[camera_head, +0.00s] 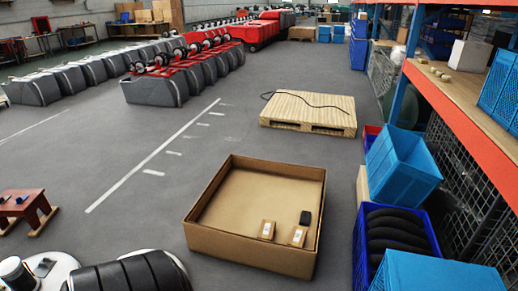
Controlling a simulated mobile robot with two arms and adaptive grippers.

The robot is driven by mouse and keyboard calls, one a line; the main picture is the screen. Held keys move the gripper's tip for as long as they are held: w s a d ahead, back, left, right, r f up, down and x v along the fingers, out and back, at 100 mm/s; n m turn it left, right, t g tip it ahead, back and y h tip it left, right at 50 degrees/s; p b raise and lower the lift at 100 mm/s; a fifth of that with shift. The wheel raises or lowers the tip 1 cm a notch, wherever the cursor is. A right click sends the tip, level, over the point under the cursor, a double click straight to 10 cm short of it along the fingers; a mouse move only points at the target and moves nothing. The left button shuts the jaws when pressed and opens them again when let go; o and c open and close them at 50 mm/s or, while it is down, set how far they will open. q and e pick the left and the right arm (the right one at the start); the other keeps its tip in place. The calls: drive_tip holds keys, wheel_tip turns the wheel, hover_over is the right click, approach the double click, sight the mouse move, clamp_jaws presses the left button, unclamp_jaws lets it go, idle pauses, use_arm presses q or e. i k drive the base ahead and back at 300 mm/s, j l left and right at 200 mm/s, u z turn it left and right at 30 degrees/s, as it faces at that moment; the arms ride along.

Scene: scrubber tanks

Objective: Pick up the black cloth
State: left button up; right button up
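I cannot make out a thing that is clearly a black cloth. A small black item (305,217) is inside the open cardboard box (215,238) on the floor, near its right wall; it is too small to tell what it is. Neither of my grippers can be made out in the head view.
A wooden pallet (308,114) with a thin black cable lies beyond the box. Blue crates (401,163) and orange-edged shelving (462,125) line the right side. A small reddish table (22,201) stands at left. Grey floor between is open.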

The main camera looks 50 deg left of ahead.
sight(305, 216)
drive_tip(key=u, duration=1.3)
